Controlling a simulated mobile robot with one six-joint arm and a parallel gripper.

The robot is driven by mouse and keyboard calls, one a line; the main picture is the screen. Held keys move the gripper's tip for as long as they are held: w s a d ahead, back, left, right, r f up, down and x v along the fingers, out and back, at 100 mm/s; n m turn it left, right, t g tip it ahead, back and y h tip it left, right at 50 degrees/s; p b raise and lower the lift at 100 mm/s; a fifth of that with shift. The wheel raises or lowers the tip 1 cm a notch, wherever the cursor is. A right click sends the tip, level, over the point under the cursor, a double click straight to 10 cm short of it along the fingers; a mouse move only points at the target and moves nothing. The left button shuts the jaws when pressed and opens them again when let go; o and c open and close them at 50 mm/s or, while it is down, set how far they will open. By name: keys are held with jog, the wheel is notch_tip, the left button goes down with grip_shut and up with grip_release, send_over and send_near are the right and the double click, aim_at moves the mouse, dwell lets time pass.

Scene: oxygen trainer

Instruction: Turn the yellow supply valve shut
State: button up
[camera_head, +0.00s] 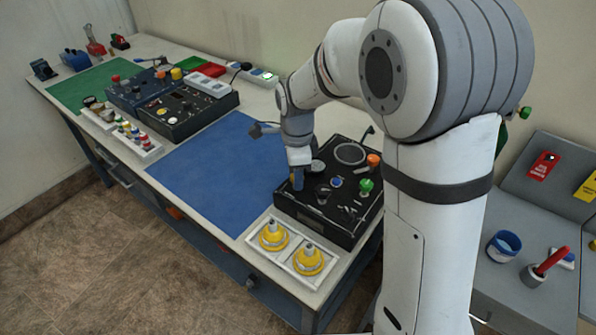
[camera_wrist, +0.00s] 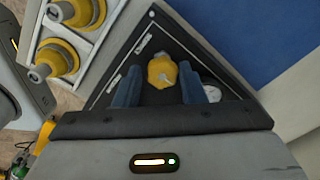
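The black oxygen trainer panel (camera_head: 318,221) lies on the bench near its right end. The yellow supply valve (camera_wrist: 162,72) is a rounded yellow knob with a pale mark, on the black panel in the wrist view. My gripper (camera_wrist: 159,86) has its two blue fingers apart, one on each side of the knob in that view. I cannot tell whether either finger touches it. In the head view my gripper (camera_head: 298,182) points down over the panel's left part, and the valve is mostly hidden there.
An orange knob (camera_head: 374,160) and a green knob (camera_head: 366,186) stand on the panel's right side. A white tray (camera_head: 288,267) with two yellow fittings sits in front. A blue mat (camera_head: 220,165) lies clear to the left. A white gauge (camera_wrist: 212,92) is close to the right finger.

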jog(key=shift+o, duration=1.4)
jog(key=shift+r, duration=0.15)
notch_tip(320, 180, up, 8)
jog(key=shift+f, duration=0.2)
